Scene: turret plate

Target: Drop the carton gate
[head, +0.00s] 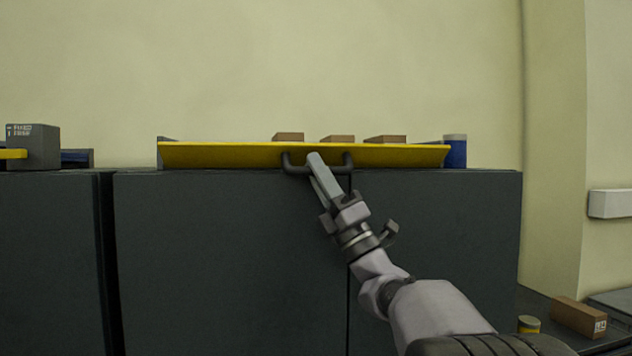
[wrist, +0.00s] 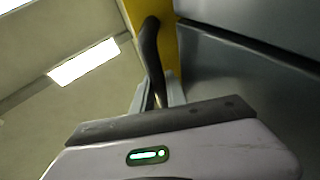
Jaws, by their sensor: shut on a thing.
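The carton gate (head: 230,155) is a long yellow panel along the top of the dark grey cabinet; it looks tilted, though its exact angle is hard to tell. A dark bar handle (head: 288,164) sticks out from its front. My gripper (head: 316,160) reaches up from the lower right and is shut on the handle near its middle. In the wrist view, the handle (wrist: 151,50) runs down between my fingers, with the yellow gate (wrist: 168,45) behind it. Several brown cartons (head: 288,136) show their tops behind the gate; their lower parts are hidden.
A blue can with a pale lid (head: 456,151) stands at the gate's right end. A grey box (head: 35,146) sits on the cabinet at far left. At lower right, a brown carton (head: 579,317) and a small yellow can (head: 528,324) stand on a low dark surface.

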